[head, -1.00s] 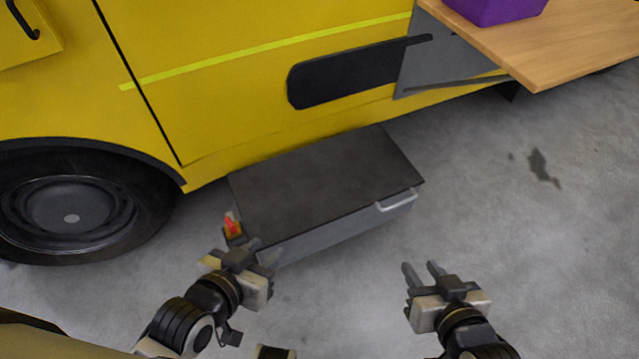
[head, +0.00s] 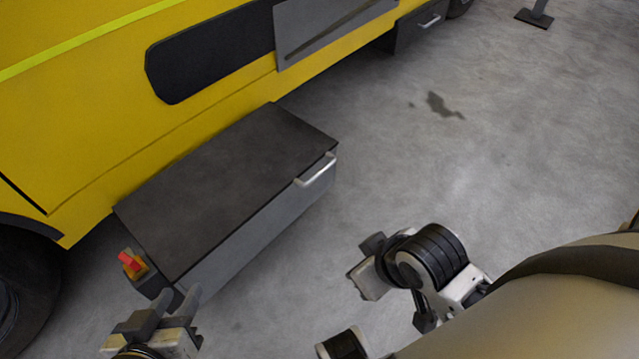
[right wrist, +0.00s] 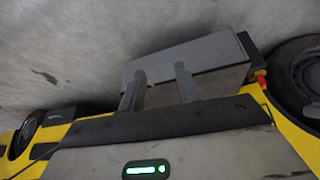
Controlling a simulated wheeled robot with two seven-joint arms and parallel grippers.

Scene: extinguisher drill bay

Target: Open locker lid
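The locker (head: 255,235) is a low grey box beside the yellow truck. Its dark lid (head: 225,180) lies flat and shut, with a pale bar handle (head: 316,170) at the right of the front edge. A red and yellow latch-like piece (head: 130,262) sits at its left end. My left gripper (head: 172,308) is open and empty, just in front of the locker's near left corner. My right gripper (head: 366,270) is off the locker's front right, its fingers hard to see there. In the right wrist view its fingers (right wrist: 157,88) are apart and empty, with the locker (right wrist: 205,55) beyond.
The yellow truck (head: 100,110) stands close behind the locker. A wheel (head: 25,290) is at the left. A dark stand base (head: 535,17) is far off.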

